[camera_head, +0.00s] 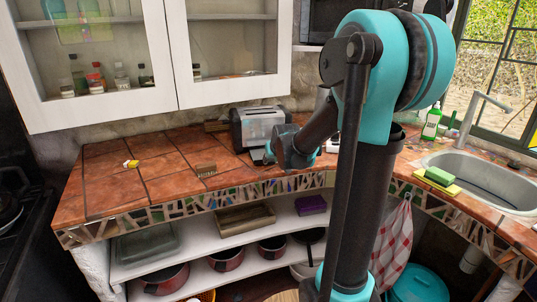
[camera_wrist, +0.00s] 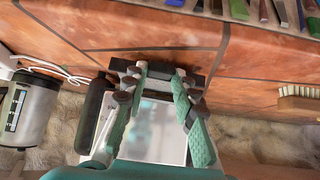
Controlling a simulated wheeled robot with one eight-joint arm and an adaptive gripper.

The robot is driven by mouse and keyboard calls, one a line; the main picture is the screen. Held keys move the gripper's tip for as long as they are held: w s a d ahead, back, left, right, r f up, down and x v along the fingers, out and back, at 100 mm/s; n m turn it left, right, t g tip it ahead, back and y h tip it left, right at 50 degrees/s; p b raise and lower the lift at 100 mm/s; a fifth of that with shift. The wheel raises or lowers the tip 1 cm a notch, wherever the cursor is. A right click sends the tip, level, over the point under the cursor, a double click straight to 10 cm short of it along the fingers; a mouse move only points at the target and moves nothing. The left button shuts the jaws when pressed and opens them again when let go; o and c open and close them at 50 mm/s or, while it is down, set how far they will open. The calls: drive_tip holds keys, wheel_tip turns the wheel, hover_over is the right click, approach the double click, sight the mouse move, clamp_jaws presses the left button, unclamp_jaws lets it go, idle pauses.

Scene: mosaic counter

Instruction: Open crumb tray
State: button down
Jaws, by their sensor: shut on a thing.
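The toaster (camera_head: 258,128), silver with dark ends, stands on the tiled counter near the wall. My gripper (camera_head: 277,151) is low at its front right in the head view, and my arm hides part of that side. In the wrist view my gripper (camera_wrist: 160,74) reaches past the toaster's pale body (camera_wrist: 150,145), its green-padded fingers closing in at the tips. They are shut on a dark, narrow piece that looks like the crumb tray (camera_wrist: 119,66), low by the counter. How far the tray sticks out is hard to tell.
A wooden brush (camera_head: 206,170) and a small yellow item (camera_head: 131,164) lie on the counter. A silver appliance (camera_wrist: 22,110) with a white cable (camera_wrist: 58,68) stands beside the toaster. The counter's mosaic edge (camera_head: 150,215) is in front. Bare tiles (camera_head: 165,185) lie left.

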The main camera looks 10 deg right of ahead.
drive_tip(key=shift+s+d, duration=0.1)
drive_tip(key=shift+s, duration=1)
drive_tip(key=c, duration=1.2)
unclamp_jaws()
drive_tip(key=v, duration=1.2)
